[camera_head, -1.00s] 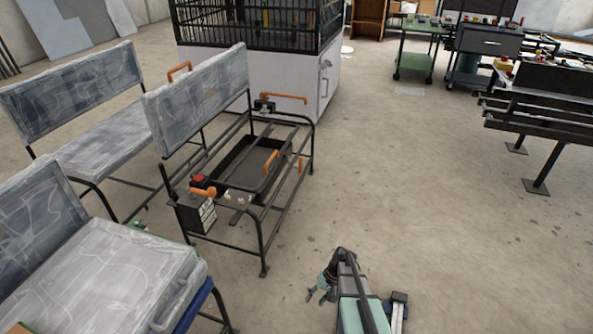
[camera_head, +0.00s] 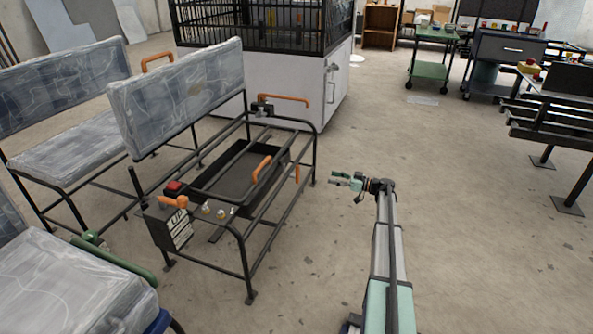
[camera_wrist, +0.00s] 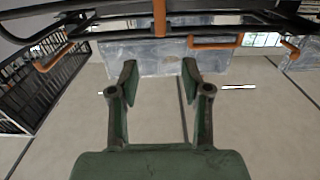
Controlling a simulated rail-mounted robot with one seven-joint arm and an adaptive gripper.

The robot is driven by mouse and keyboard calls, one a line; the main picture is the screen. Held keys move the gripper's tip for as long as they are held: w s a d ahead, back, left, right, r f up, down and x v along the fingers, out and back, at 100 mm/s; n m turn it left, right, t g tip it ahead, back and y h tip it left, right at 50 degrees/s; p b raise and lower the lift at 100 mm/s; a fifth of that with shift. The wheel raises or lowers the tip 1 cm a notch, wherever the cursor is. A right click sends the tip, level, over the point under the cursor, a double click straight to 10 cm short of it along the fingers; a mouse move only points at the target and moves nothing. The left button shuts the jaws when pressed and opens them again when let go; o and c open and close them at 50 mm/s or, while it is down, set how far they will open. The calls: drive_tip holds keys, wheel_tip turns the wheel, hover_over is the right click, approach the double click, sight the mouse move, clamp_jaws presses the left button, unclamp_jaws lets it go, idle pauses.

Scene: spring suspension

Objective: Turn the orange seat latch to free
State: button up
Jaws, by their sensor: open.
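The seat frame (camera_head: 245,255) is a black tubular stand with a grey wrapped backrest (camera_head: 180,95) and an open tray. It carries several orange parts: a lever (camera_head: 173,202) at the near corner, a curved handle (camera_head: 261,168) over the tray, a small upright piece (camera_head: 297,173) on the right rail, and a bar (camera_head: 283,98) at the back. I cannot tell for sure which is the seat latch. My gripper (camera_head: 335,179) is open and empty, right of the frame and apart from it. In the wrist view its fingers (camera_wrist: 159,72) are spread below an upright orange piece (camera_wrist: 160,18).
A wrapped bench (camera_head: 80,150) stands to the left, with another wrapped seat (camera_head: 65,290) near left. A white cabinet with a black cage (camera_head: 320,95) stands behind. A green cart (camera_head: 430,75) and black racks (camera_head: 560,130) are at right. The floor between is clear.

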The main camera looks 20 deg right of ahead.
sight(299, 170)
drive_tip(key=b+x, duration=0.1)
drive_tip(key=x, duration=0.4)
drive_tip(key=b+x, duration=0.2)
drive_tip(key=x, duration=0.3)
drive_tip(key=b+x, duration=0.2)
drive_tip(key=x, duration=0.3)
drive_tip(key=shift+w+a+f, duration=0.25)
drive_tip(key=shift+w+a, duration=0.05)
drive_tip(key=shift+x, duration=0.8)
clamp_jaws()
